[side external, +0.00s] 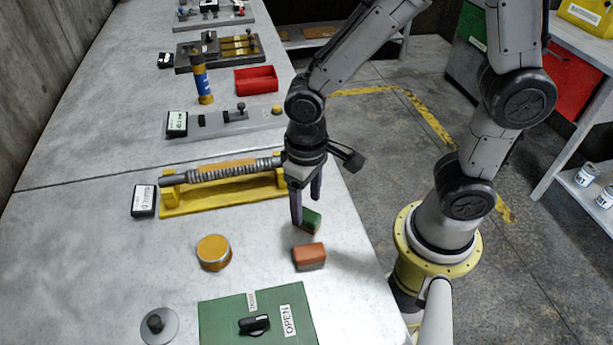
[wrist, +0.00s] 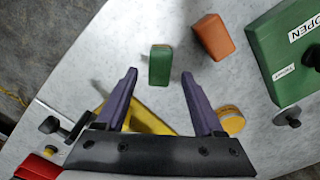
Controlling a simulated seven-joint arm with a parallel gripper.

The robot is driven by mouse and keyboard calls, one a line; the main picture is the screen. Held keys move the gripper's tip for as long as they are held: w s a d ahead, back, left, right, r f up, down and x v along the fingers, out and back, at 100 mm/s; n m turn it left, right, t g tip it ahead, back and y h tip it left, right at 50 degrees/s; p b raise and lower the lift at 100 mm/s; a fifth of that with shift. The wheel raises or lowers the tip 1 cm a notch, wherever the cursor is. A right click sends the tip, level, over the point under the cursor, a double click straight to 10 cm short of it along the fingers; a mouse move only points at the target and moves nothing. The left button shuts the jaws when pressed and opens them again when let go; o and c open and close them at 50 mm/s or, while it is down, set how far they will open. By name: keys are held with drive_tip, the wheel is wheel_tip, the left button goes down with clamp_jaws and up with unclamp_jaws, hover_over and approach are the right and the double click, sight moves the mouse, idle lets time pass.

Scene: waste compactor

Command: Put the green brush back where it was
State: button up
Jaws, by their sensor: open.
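The green brush (side external: 311,219) is a small block lying on the grey table, partly hidden behind a finger in the side view. In the wrist view the green brush (wrist: 160,66) lies just beyond and between the fingertips. My gripper (side external: 307,205) is open and empty, pointing down close to the brush; in the wrist view its two purple fingers (wrist: 159,72) are spread apart. I cannot tell the exact height of the fingertips over the table. An orange-red brush (side external: 309,256) lies beside the green one, nearer the side camera.
A green box labelled OPEN (side external: 225,312) stands at the front. A round yellow tin (side external: 213,251) and a grey lid with a knob (side external: 159,326) are left of the brushes. A yellow stand with a ribbed rod (side external: 222,196) is behind. The table's right edge is close by.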

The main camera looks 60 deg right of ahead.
sight(307, 213)
wheel_tip(307, 213, up, 8)
drive_tip(key=s+d+r+t, duration=0.5)
drive_tip(key=s+d+r, duration=0.2)
drive_tip(key=d, duration=0.3)
drive_tip(key=shift+s+d+r+t, duration=0.15)
drive_tip(key=shift+s+t, duration=0.15)
